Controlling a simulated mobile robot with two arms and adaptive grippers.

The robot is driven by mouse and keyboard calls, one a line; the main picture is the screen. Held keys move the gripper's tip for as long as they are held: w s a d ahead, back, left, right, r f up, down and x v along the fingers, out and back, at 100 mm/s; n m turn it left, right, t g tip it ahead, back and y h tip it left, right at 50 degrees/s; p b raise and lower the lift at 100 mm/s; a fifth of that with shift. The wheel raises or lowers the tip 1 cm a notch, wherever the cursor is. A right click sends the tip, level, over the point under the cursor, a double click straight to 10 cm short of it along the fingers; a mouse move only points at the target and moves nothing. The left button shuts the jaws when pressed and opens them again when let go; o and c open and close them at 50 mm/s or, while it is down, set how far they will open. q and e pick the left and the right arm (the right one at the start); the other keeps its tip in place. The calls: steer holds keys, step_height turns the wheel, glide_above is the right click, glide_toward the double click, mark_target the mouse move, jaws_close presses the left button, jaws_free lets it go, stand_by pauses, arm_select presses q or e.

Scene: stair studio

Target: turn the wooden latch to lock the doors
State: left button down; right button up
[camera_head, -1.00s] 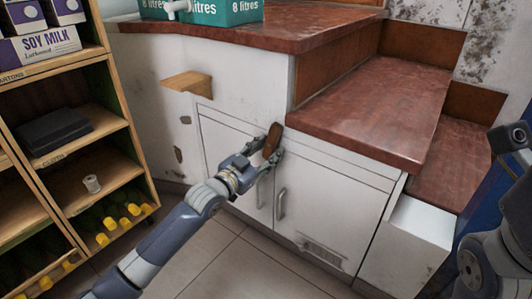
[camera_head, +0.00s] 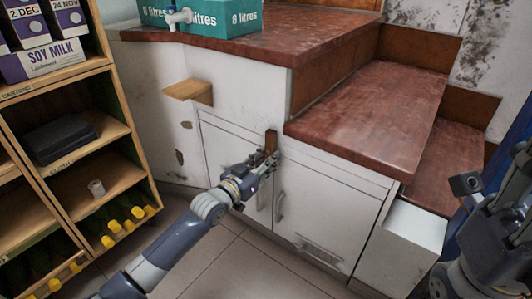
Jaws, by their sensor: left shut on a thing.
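The wooden latch (camera_head: 271,141) is a small brown piece at the top of the seam between the two white cupboard doors. It stands about upright, with its upper part showing above my fingers. My left gripper (camera_head: 267,160) is shut on the latch, around its lower part, which the fingers hide. The left door (camera_head: 225,147) is partly covered by my left arm. The right door (camera_head: 318,209) has a metal handle (camera_head: 280,206) near the seam. Both doors look closed. My right arm shows at the right edge, but its gripper is not in view.
A red-brown stepped counter (camera_head: 365,112) overhangs the doors. A small wooden ledge (camera_head: 189,91) juts out at the left. A wooden shelf unit (camera_head: 122,96) with cartons and bottles stands at far left. A teal box (camera_head: 235,20) with a tap sits on the counter. The tiled floor is clear.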

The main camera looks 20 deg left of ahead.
stand_by(0.3)
arm_select(q)
steer(key=c, duration=1.4)
jaws_free()
steer(key=shift+o, duration=0.2)
steer(key=shift+s, duration=0.15)
steer(key=v, duration=1.1)
steer(key=shift+s, duration=0.4)
steer(key=shift+a, duration=0.1)
steer(key=shift+r, duration=0.1)
